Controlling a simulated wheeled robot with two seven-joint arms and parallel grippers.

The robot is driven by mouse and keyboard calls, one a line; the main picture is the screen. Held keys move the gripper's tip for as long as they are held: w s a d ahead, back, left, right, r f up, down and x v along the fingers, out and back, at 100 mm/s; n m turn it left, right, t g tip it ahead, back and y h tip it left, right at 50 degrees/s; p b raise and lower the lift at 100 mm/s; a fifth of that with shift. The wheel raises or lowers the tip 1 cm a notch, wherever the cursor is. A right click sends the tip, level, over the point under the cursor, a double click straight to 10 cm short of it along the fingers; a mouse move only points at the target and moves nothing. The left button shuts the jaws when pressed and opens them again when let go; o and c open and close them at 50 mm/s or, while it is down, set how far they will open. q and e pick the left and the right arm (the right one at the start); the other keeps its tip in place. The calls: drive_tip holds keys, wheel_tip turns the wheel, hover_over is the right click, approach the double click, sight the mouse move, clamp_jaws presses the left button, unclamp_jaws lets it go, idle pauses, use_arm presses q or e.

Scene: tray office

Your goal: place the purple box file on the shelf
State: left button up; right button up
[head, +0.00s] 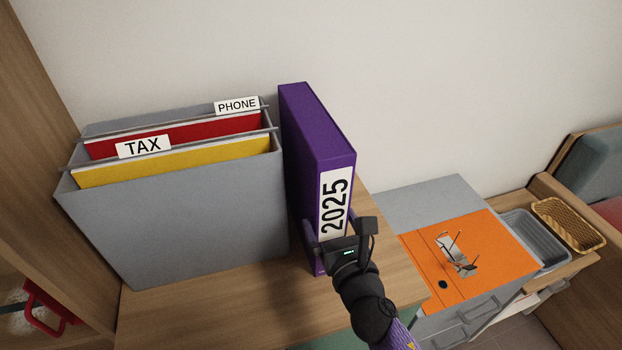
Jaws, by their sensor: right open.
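The purple box file (305,134) stands upright on a wooden surface (205,318), its spine with the white "2025" label facing me. It is just right of a grey hanging-file box (180,210). My right gripper (328,236) is at the lower part of the spine. Its jaws are open, with a finger on each side of the file; contact cannot be made out. The gripper body hides part of the lower spine. My left gripper does not show.
The grey box holds red and yellow folders tagged "PHONE" and "TAX". A wooden panel (38,130) rises at left, with a red-handled thing (45,308) below.

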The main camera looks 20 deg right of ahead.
drive_tip(key=w, duration=0.4)
drive_tip(key=shift+f, duration=0.25)
drive_tip(key=shift+s+r, duration=0.1)
clamp_jaws()
